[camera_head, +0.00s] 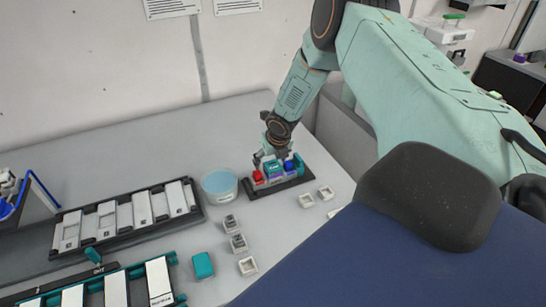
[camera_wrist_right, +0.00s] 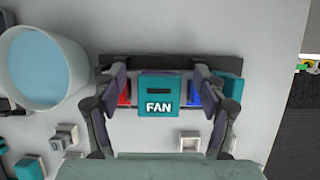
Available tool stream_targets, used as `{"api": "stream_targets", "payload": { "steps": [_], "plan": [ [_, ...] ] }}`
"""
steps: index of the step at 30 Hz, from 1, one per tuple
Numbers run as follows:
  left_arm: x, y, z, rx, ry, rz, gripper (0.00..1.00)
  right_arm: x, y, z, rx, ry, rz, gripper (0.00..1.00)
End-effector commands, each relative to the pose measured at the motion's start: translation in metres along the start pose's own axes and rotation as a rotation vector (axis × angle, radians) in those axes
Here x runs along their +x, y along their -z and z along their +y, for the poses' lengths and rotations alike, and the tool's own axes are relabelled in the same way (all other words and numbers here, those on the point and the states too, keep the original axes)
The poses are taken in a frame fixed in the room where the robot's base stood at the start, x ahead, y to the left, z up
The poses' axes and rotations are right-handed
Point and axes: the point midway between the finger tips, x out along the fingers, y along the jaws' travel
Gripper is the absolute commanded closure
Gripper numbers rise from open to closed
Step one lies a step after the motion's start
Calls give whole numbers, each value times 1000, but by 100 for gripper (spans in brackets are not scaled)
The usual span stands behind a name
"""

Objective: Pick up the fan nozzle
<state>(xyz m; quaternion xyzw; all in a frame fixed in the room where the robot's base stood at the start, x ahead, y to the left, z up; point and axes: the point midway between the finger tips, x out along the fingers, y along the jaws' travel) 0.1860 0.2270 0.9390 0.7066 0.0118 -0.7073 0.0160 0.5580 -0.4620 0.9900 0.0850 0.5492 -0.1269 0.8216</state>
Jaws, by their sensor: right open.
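The fan nozzle is a teal block marked FAN (camera_wrist_right: 158,96), with a dark slot in its top. It sits in a dark rack (camera_head: 250,191) between a red block (camera_head: 258,177) and a blue block (camera_wrist_right: 194,93). In the head view the fan nozzle (camera_head: 273,170) is partly hidden by my right gripper (camera_head: 273,160). My right gripper (camera_wrist_right: 160,78) is open above the rack, with one finger on each side of the fan nozzle. Gaps show between the fingers and the nozzle. My left gripper is not in view.
A white tub of light blue liquid (camera_head: 219,184) stands close left of the rack. Several small grey and white square pieces (camera_head: 248,266) and a teal block (camera_head: 203,265) lie nearer. A tray of white plates (camera_head: 128,218) is at left. The table behind the tub is clear.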

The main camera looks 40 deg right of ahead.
Motion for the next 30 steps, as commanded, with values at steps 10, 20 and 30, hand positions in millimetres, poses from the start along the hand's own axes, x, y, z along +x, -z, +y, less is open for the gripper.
{"api": "stream_targets", "payload": {
  "steps": [10, 20, 30],
  "plan": [
    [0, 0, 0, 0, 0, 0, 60, 0, 0, 0, 1, 0, 1, 52],
    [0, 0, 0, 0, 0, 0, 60, 0, 1, 0, 1, 0, 2, 77],
    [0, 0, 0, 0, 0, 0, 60, -7, -3, 0, 2, -1, 1, 77]
  ]
}}
